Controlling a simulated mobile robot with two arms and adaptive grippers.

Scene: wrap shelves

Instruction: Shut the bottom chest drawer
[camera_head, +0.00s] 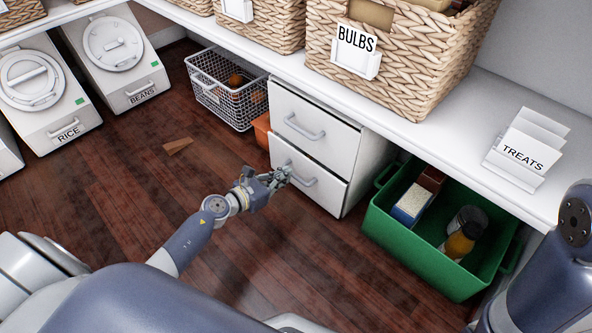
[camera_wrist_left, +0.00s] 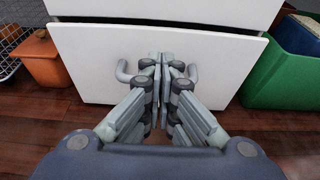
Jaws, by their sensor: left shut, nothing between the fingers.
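The white chest (camera_head: 345,141) has two drawers and stands under the white shelf. Its bottom drawer (camera_head: 320,191) has a grey bar handle (camera_head: 304,179). In the left wrist view, the bottom drawer front (camera_wrist_left: 82,66) fills the middle, and a lip and dark line along its top suggest it stands slightly out. My left gripper (camera_head: 281,176) is shut and empty. Its fingertips (camera_wrist_left: 165,62) are at the middle of the handle, hiding part of it; I cannot tell if they touch. My right gripper is out of view.
A green crate (camera_head: 382,222) with several items stands right of the chest. A terracotta box (camera_head: 261,128) and a wire basket (camera_head: 213,101) stand to its left. A small brown piece (camera_head: 178,146) lies on the floor. The wooden floor before the chest is otherwise clear.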

